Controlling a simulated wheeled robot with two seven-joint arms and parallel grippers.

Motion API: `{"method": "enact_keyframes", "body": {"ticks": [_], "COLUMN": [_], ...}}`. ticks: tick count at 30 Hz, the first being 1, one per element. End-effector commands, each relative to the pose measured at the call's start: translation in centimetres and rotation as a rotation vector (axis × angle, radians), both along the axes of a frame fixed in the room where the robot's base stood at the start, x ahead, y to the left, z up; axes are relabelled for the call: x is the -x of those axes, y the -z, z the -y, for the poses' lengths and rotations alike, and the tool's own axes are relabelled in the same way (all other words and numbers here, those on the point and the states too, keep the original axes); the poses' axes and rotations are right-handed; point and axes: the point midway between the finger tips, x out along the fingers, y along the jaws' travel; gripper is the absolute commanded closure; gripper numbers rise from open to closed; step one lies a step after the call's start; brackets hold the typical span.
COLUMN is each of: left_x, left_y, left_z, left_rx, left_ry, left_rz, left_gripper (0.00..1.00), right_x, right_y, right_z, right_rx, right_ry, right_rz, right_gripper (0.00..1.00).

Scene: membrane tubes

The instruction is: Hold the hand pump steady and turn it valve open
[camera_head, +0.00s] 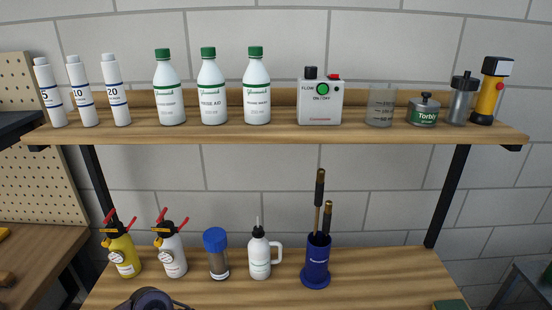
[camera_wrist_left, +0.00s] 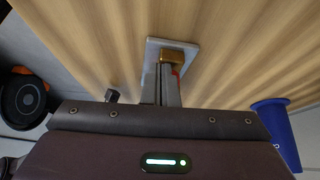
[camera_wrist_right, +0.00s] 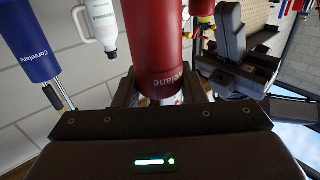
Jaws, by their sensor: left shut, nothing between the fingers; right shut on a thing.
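In the right wrist view my right gripper (camera_wrist_right: 158,92) is shut on a red cylinder (camera_wrist_right: 155,40) with white lettering, apparently the hand pump's body. Its lower end sits between the fingers and its top runs out of the frame. Red and brass fittings (camera_wrist_right: 204,20) show just right of it; I cannot tell which is the valve. In the left wrist view my left gripper (camera_wrist_left: 168,84) is shut and empty. Its fingertips are close to a brass block (camera_wrist_left: 178,57) on a pale grey plate (camera_wrist_left: 155,47); contact is unclear. A red bit shows beside the fingertips.
The lower shelf (camera_head: 395,275) holds two sprayers, a blue-capped jar (camera_head: 217,255), a white jug (camera_head: 260,255) and a blue cylinder (camera_head: 316,262) with upright rods. The upper shelf (camera_head: 270,130) holds bottles and instruments. The lower shelf's right part is mostly clear.

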Motion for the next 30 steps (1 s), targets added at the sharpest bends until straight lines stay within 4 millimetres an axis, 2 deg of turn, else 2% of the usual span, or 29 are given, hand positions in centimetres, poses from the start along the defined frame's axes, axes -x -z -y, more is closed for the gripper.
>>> {"method": "enact_keyframes", "body": {"ticks": [16,27,30], "left_x": [-0.1,-0.1,-0.7], "left_y": [-5.4,-6.0,-6.2], "left_z": [-0.3,-0.3,-0.3], "left_rx": [-0.005,-0.006,-0.006], "left_ry": [-0.003,-0.004,-0.005], "left_rz": [0.003,0.001,0.003], "left_gripper": [1.00,1.00,1.00], "right_x": [0.0,0.0,0.0], "right_y": [0.0,0.0,0.0], "right_z": [0.0,0.0,0.0], "right_rx": [-0.004,-0.003,-0.003], "right_ry": [0.000,0.000,0.000], "right_rz": [0.000,-0.001,-0.001], "right_gripper": [1.00,1.00,1.00]}}
